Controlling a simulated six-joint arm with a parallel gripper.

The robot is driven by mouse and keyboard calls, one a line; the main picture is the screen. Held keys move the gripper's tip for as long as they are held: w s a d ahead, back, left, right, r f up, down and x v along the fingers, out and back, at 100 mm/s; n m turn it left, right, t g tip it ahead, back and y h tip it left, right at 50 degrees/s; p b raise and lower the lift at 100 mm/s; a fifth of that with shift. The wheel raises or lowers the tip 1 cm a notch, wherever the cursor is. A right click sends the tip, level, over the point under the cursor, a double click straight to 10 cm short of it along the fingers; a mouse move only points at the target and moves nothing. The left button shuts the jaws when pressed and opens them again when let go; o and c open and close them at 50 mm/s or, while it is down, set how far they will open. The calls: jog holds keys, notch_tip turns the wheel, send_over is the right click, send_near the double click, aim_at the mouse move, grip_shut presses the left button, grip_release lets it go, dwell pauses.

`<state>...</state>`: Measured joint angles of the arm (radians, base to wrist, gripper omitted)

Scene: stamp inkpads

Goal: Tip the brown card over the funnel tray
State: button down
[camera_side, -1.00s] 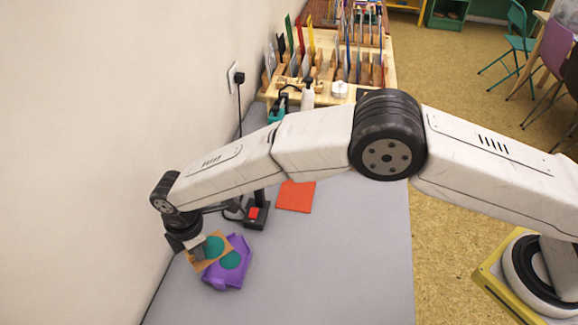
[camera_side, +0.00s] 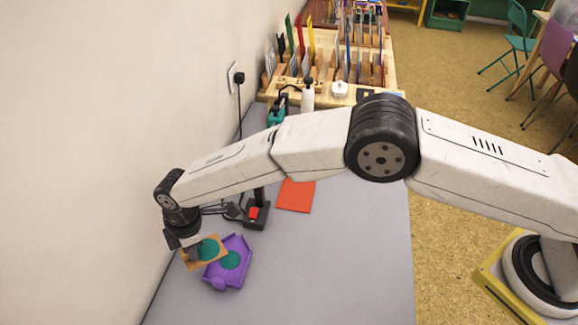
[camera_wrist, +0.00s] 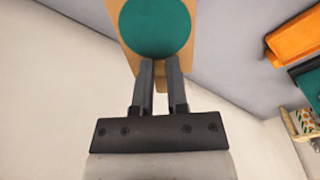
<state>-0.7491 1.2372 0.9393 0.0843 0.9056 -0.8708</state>
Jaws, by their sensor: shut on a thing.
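The brown card (camera_side: 212,257) has a round teal patch (camera_side: 208,249) on its face. My gripper (camera_side: 194,253) is shut on its near edge, at the left end of the table. In the wrist view the fingertips (camera_wrist: 160,75) pinch the card (camera_wrist: 193,12) just below the teal patch (camera_wrist: 156,27). The purple funnel tray (camera_side: 236,271) lies on the table right beside and partly behind the card, with a teal patch (camera_side: 230,260) in it. The card looks tilted and overlaps the tray's left edge in the side view; I cannot tell its height above it.
A black stand with a red button (camera_side: 254,213) stands behind the tray. An orange-red sheet (camera_side: 296,195) lies to its right. A wooden rack (camera_side: 330,80) with upright cards is at the back. The wall is close on the left; the grey table (camera_side: 330,270) is clear at front right.

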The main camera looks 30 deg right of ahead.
aim_at(200, 253)
jog(key=shift+d+f+y, duration=0.35)
jog(key=shift+f+y, duration=0.5)
jog(key=shift+y, duration=0.15)
jog(key=shift+d+f+y, duration=0.35)
jog(key=shift+f+y, duration=0.45)
jog(key=shift+y, duration=0.2)
jog(key=shift+d+y, duration=0.25)
jog(key=shift+y, duration=0.15)
jog(key=shift+d+r+y, duration=0.4)
jog(key=shift+d+y, duration=0.2)
jog(key=shift+y, duration=0.6)
dwell(0.3)
jog(key=shift+a+f+h, duration=0.15)
jog(key=shift+a+h, duration=0.1)
jog(key=shift+h, duration=0.05)
dwell(0.7)
jog(key=shift+a+f+h, duration=0.25)
jog(key=shift+a+h, duration=0.05)
jog(key=shift+h, duration=0.35)
jog(key=shift+a+f+h, duration=0.2)
jog(key=shift+a+h, duration=0.1)
jog(key=shift+h, duration=0.35)
jog(key=shift+a+h, duration=0.2)
jog(key=shift+h, duration=0.1)
jog(key=shift+a+r+h, duration=0.3)
jog(key=shift+r+h, duration=0.4)
jog(key=shift+h, duration=0.1)
jog(key=shift+r, duration=0.15)
